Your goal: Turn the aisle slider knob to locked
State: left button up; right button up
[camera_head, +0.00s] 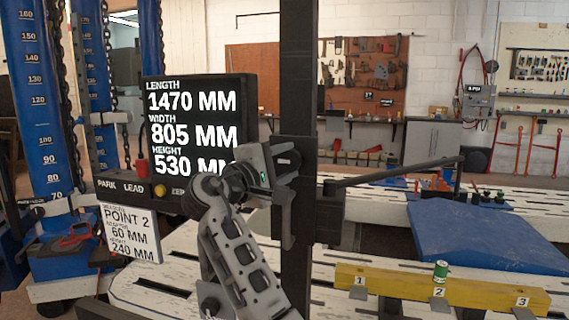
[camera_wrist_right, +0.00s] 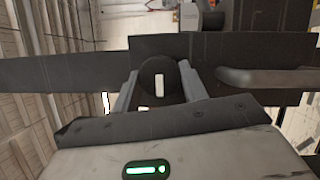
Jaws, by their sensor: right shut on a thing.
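The slider (camera_head: 298,160) is a dark block on a black upright post, with an arm reaching right from it. My right gripper (camera_head: 282,162) is at the slider's left side in the head view. In the right wrist view, its two grey fingers (camera_wrist_right: 158,92) are shut on a round dark knob (camera_wrist_right: 160,69) with a pale upright mark on its face. The knob sits against a dark bar. In the head view the knob is mostly hidden by my gripper, and no locked label can be read. My left gripper is not in view.
A display (camera_head: 197,122) reads length, width and height, with a panel (camera_head: 130,190) of buttons below. A blue measuring tower (camera_head: 40,100) stands left.

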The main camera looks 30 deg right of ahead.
jog(key=o, duration=1)
pick_arm(q)
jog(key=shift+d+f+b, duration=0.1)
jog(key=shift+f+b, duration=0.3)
jog(key=shift+b, duration=0.55)
pick_arm(e)
jog(key=v, duration=1.6)
jog(key=shift+s+f, duration=0.1)
jog(key=shift+s, duration=0.05)
